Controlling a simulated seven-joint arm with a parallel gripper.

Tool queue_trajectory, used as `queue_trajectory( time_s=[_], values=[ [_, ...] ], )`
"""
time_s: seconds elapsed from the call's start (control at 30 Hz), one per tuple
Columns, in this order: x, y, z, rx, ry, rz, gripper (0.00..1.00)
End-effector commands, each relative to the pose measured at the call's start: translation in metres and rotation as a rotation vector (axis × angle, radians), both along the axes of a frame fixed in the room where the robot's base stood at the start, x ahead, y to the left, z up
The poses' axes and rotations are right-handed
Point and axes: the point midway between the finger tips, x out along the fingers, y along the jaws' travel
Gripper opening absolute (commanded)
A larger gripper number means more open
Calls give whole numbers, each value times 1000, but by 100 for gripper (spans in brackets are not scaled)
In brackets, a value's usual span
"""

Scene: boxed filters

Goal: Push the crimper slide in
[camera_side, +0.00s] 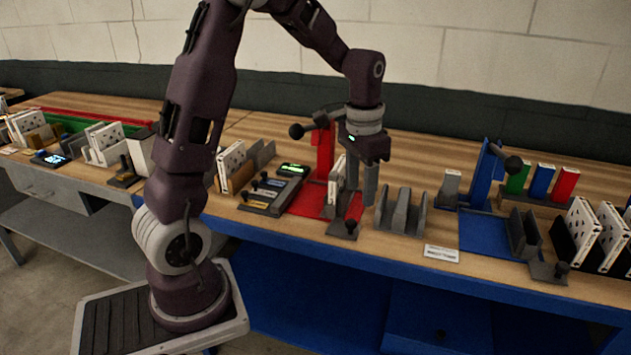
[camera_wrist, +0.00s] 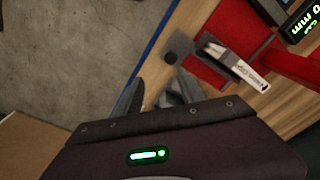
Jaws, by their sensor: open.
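A red press (camera_side: 325,150) with a black ball lever stands on a red base; I take it to be the crimper. Its slide (camera_side: 355,208) is a red strip reaching toward the table's front edge, ending in a dark block with a black knob (camera_side: 350,226). The knob also shows in the wrist view (camera_wrist: 172,58). A white box (camera_side: 336,178) stands in the press area, and a white printed box shows in the wrist view (camera_wrist: 236,66). My gripper (camera_side: 361,198) is open and empty, pointing down just above and behind the knob, apart from it as far as I see.
A grey slotted holder (camera_side: 402,212) stands close to the right of my gripper. A blue press (camera_side: 484,175) is farther right. A dark panel with a green display (camera_side: 293,168) is to the left. The table's front edge is near the knob.

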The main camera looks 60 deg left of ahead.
Motion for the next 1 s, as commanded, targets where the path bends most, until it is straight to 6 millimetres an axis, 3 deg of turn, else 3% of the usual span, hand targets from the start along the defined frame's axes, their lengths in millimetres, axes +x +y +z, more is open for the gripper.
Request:
queue_trajectory(
  time_s=[0.2,0.5,0.8,1.0],
  values=[
    [-26,-31,42,19,-78,-2,46],
    [-77,-71,86,29,-193,-2,46],
    [-134,-102,108,19,-304,-3,46],
    [-152,-109,110,13,-336,-2,46]
  ],
)
